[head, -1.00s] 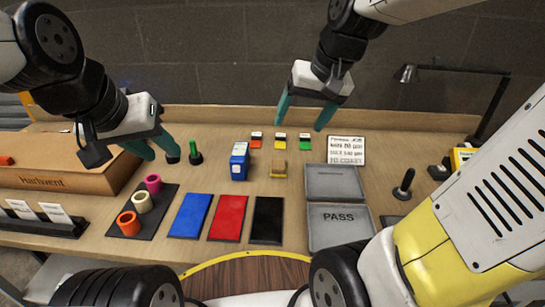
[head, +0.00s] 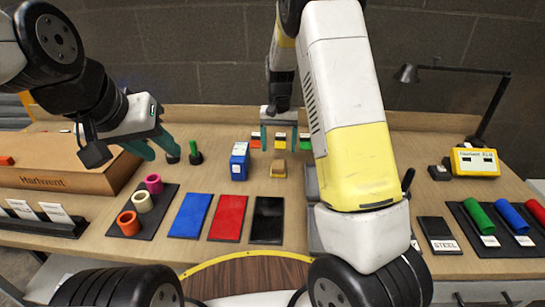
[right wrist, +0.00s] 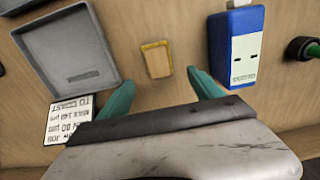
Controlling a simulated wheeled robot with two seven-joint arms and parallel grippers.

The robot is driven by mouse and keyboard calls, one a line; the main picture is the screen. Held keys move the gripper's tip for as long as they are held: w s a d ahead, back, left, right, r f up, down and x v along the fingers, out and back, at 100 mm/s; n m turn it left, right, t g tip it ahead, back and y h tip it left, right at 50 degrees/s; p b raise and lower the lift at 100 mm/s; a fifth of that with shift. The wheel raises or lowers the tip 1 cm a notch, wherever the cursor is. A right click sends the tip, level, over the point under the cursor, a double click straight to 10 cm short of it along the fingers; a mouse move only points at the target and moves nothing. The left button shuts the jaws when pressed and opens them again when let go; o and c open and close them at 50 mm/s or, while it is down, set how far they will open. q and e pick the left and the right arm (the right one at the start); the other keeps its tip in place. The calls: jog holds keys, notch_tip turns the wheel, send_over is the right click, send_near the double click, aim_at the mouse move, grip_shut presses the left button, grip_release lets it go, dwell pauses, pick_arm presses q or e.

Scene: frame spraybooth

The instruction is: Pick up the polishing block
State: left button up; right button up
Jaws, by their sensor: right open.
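The polishing block, a small tan-yellow block (head: 278,169), lies on the table right of a blue and white box (head: 239,161). In the right wrist view the block (right wrist: 157,60) lies just ahead of the fingertips, roughly centred between them. My right gripper (head: 279,140) is open and empty on the far side of the block; its teal fingers (right wrist: 160,80) are apart and do not enclose the block. My left gripper (head: 164,154) is open and empty at the left, well away from the block.
The blue box (right wrist: 236,45) stands close to one right finger. A grey tray (right wrist: 70,45) and a printed card (right wrist: 68,122) lie on the other side. Coloured tags stand behind the block. Blue (head: 189,215), red (head: 228,217) and black (head: 267,219) pads lie in front.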

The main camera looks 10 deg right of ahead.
aim_at(279, 163)
jog(key=f, duration=0.4)
jog(key=s+f, duration=0.1)
jog(key=f, duration=0.1)
jog(key=shift+f, duration=0.3)
jog(key=shift+w+f, duration=0.1)
jog(key=shift+f, duration=0.45)
jog(key=c, duration=1.6)
jog(key=shift+r, duration=0.1)
jog(key=shift+r, duration=0.55)
notch_tip(279, 163, up, 2)
jog(key=shift+r, duration=0.2)
jog(key=s+a, duration=0.1)
jog(key=s, duration=0.4)
jog(key=s+a+r, duration=0.1)
jog(key=s, duration=0.4)
jog(key=s+a, duration=0.1)
jog(key=s, duration=0.4)
jog(key=shift+s+a+r, duration=0.1)
jog(key=shift+s+r, duration=0.1)
jog(key=shift+s, duration=0.2)
